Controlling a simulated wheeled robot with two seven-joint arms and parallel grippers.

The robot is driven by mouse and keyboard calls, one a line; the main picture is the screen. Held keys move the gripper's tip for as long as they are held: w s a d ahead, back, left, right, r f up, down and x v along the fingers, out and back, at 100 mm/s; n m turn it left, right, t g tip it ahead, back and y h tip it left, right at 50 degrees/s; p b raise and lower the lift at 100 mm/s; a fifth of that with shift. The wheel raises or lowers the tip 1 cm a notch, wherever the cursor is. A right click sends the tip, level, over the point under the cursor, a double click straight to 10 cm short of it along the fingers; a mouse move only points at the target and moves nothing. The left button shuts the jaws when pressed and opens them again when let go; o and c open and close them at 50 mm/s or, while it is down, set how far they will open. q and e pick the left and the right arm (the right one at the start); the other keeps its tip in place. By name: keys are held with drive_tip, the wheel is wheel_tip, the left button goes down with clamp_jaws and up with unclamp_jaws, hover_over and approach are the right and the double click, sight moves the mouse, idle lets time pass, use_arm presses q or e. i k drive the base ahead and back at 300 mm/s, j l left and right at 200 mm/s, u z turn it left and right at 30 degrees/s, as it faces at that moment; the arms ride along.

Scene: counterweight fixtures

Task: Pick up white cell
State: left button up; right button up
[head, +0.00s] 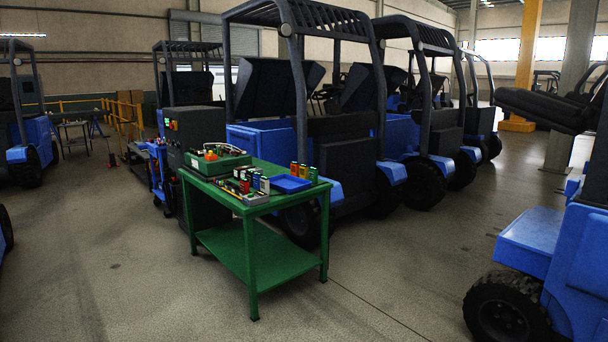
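Several small coloured cells stand on a green table (258,310) a short way ahead. A small whitish cell (264,186) appears among them near the table's front edge, left of a blue tray (289,184). It is too small to make out clearly, and its neighbours partly crowd it. Yellow, orange and green cells (303,171) stand behind the tray. Neither of my grippers is in view.
A green box-like device (217,162) sits at the table's back left. A dark cabinet (190,130) stands behind the table, with blue forklifts (345,150) beyond. Another blue vehicle (560,250) is at the right. The floor before the table is clear.

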sight(264, 180)
drive_tip(key=i+j+u, duration=0.1)
drive_tip(key=i+u, duration=0.4)
drive_tip(key=i, duration=1.25)
